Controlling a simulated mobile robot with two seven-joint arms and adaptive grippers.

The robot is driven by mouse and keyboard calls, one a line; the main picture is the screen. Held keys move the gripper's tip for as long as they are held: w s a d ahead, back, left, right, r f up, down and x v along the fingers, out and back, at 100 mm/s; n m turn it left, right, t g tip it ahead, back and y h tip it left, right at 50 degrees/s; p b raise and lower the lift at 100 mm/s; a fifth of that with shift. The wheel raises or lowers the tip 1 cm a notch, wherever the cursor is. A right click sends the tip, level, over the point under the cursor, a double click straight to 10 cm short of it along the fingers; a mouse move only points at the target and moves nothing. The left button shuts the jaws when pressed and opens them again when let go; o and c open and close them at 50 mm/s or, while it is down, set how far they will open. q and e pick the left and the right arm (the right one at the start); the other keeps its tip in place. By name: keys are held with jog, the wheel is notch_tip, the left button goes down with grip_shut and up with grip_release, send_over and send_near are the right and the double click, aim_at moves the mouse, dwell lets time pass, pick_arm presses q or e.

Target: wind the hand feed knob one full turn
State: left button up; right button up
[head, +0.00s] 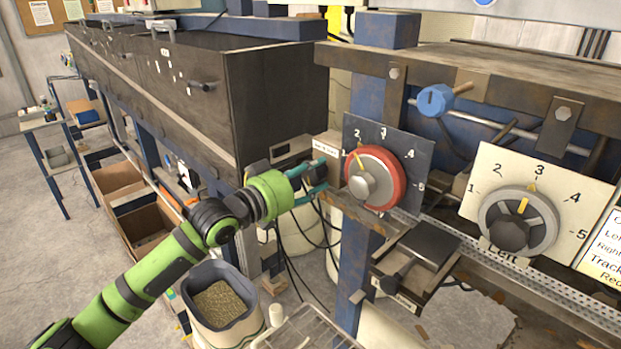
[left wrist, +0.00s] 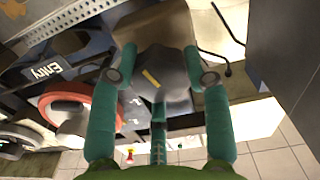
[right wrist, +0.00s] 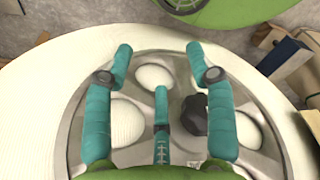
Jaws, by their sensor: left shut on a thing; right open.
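The hand feed knob (left wrist: 170,72) is dark grey with a yellow mark, seen in the left wrist view in front of a brown housing. My left gripper (left wrist: 160,52) has a finger on each side of it and is shut on it. In the head view my left gripper (head: 318,175) is at the small housing (head: 326,149) left of the red dial, and the knob is mostly hidden there. In the right wrist view my right gripper (right wrist: 158,48) is open and empty, over a grey spoked hub (right wrist: 145,65) with a black knob (right wrist: 194,115).
The red dial (head: 391,176) is close right of my left gripper, with a grey dial (head: 518,220) farther right. A blue knob (head: 435,100) is above. A dark small tray (head: 428,243) juts out below. A bin of granules (head: 224,303) stands under my left arm.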

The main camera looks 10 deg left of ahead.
pick_arm(q)
jog(key=m, duration=0.2)
jog(key=r+m, duration=0.1)
jog(key=shift+m, duration=0.4)
jog(key=m+p, duration=0.1)
jog(key=m, duration=0.3)
jog(key=shift+r+m, duration=0.1)
jog(key=shift+m, duration=0.2)
jog(key=m+p, duration=0.2)
jog(key=m, duration=0.4)
jog(key=m+p, duration=0.1)
jog(key=m, duration=0.2)
jog(key=shift+d, duration=0.1)
jog(key=shift+f+m, duration=0.3)
jog(key=shift+m, duration=0.6)
jog(key=shift+f, duration=0.1)
jog(key=o, duration=1.2)
jog(key=shift+d, duration=0.1)
jog(key=shift+c, duration=0.2)
jog(key=shift+s+d, duration=0.1)
